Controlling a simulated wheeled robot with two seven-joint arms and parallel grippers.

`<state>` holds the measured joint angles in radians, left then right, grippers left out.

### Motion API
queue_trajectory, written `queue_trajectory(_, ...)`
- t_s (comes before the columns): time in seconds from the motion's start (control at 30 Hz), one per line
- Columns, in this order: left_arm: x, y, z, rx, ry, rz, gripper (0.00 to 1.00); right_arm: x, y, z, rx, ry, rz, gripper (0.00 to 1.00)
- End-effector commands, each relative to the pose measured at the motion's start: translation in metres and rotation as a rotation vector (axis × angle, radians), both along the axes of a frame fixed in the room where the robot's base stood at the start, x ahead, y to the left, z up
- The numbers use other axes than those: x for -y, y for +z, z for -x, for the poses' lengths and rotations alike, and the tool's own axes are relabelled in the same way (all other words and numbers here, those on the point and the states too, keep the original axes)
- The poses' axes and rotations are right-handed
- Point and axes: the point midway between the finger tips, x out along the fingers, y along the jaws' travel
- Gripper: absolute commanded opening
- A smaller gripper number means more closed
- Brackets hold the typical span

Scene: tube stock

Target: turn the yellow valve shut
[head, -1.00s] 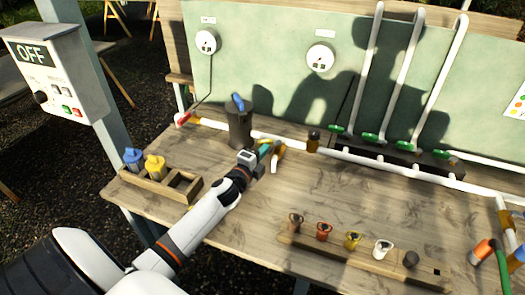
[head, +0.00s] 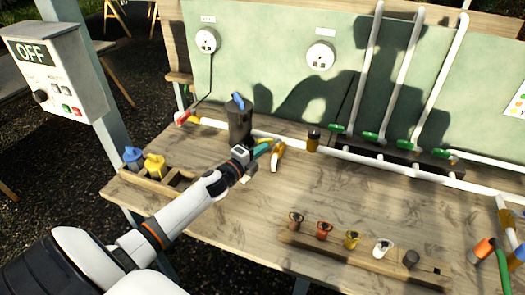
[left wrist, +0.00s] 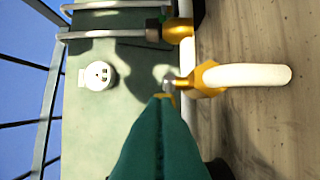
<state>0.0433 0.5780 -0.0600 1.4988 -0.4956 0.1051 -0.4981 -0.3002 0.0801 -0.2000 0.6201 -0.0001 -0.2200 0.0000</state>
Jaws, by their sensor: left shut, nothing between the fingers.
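The yellow valve (head: 277,159) is on the bench by the white pipe, in the middle of the head view. In the left wrist view its yellow body (left wrist: 207,79) carries a curved white spout pointing right. My left gripper (head: 267,147) is shut and empty, its teal fingers pointing at the valve from the left. In the left wrist view the shut fingertips (left wrist: 160,101) are close to the valve's left end, where a small yellow piece shows. I cannot tell whether they touch, and the fingers may hide part of the valve. My right gripper is not in view.
A dark canister (head: 240,122) with a blue top stands just behind my left gripper. A wooden tray (head: 143,183) with a blue and a yellow item is at the left. A wooden rack (head: 330,255) with several coloured pieces lies in front. The bench between is clear.

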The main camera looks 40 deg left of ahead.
Motion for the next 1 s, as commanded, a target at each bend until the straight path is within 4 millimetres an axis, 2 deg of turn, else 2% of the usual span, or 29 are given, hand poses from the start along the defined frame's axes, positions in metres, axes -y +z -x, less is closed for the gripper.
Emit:
queue_trajectory(0.23, -0.005, 0.0, -0.001, -0.002, -0.084, -0.004, 0.0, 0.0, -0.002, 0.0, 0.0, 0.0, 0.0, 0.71)
queue_trajectory(0.47, -0.01, -0.001, -0.004, 0.0, -0.08, 0.0, 0.0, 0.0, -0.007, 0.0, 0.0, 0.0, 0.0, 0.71)
queue_trajectory(0.53, -0.014, -0.003, -0.005, 0.0, -0.081, -0.002, 0.0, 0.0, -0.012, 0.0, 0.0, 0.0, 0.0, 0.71)
queue_trajectory(0.8, -0.029, -0.005, -0.014, -0.001, -0.289, -0.005, 0.0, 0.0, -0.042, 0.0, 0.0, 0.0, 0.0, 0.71)
queue_trajectory(1.0, -0.033, -0.003, -0.018, 0.0, -0.347, -0.001, 0.0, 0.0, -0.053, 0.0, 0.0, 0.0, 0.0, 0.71)
